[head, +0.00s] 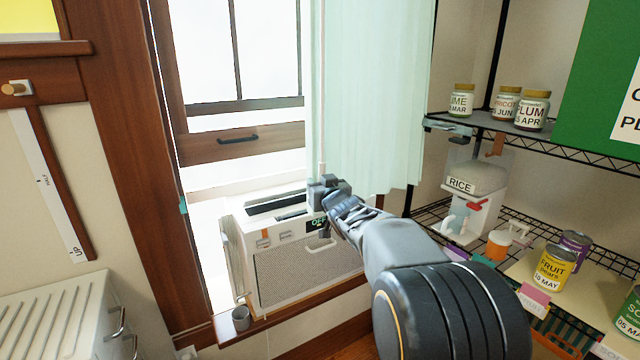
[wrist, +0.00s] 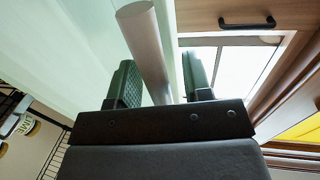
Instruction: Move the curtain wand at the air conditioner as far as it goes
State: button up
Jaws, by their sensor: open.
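The curtain wand (head: 322,120) is a thin pale rod. It hangs upright along the left edge of the pale green curtain (head: 370,90), in front of the window. My gripper (head: 328,183) is at the wand's lower end, just above the air conditioner (head: 310,265). In the wrist view, the wand (wrist: 146,45) shows as a grey rod between the two open fingers of my gripper (wrist: 160,68). The curtain covers the window's right part.
The white air conditioner sits on the wooden sill, with a small grey cup (head: 241,318) at its left. A wire shelf (head: 590,150) with jars and a rice bin (head: 470,200) stands at the right. The window pane (head: 265,50) left of the wand is uncovered.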

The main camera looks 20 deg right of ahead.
jog(key=shift+w, duration=0.35)
grip_shut()
dwell(0.3)
